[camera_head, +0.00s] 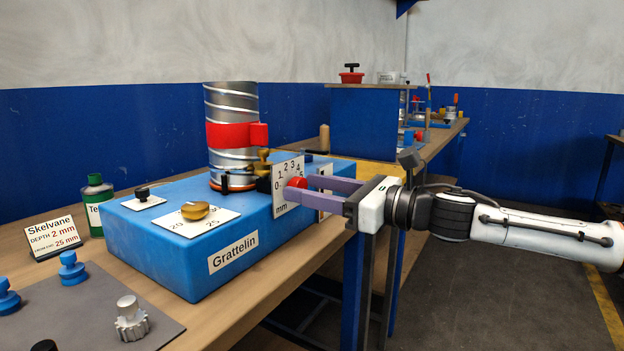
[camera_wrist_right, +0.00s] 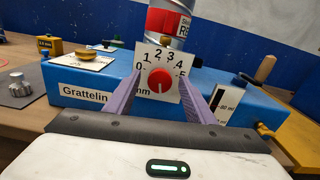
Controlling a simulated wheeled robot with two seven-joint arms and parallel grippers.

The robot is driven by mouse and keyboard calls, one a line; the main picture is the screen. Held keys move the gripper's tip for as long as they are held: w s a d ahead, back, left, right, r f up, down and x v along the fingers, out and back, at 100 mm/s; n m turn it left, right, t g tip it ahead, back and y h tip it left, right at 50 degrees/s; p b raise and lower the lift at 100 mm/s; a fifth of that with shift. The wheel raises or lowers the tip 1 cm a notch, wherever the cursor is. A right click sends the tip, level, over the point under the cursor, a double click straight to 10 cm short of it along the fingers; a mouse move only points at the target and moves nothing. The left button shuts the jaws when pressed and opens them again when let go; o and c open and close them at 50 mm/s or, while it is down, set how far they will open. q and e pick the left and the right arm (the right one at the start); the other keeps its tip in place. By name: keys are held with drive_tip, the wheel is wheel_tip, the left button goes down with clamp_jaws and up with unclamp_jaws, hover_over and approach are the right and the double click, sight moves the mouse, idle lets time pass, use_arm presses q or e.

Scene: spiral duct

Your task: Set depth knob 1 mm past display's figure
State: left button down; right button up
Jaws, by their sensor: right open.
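The display card (camera_head: 53,236) at the left reads "Skelvane", "DEPTH 2 mm", with a smaller line ending in 25 mm. The red depth knob (camera_wrist_right: 160,80) sits on a white upright dial plate (camera_wrist_right: 150,58) marked 0 to 5 and mm. A pale mark seems to show on the knob's lower half, too small to read surely. In the head view the knob (camera_head: 296,183) is partly hidden by a finger. My right gripper (camera_wrist_right: 160,98) is open, its purple fingers either side of the knob, with visible gaps. My left gripper is not in view.
The blue Grattelin box (camera_head: 150,240) carries the dial plate, a silver spiral duct (camera_head: 230,105) with a red band, and a brass knob (camera_head: 195,210). A green bottle (camera_head: 95,205) stands behind the card. Blue knobs and a silver knob (camera_head: 131,318) rest on a grey mat.

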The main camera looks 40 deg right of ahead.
drive_tip(key=shift+c, duration=0.4)
drive_tip(key=c, duration=1)
drive_tip(key=shift+m, duration=0.3)
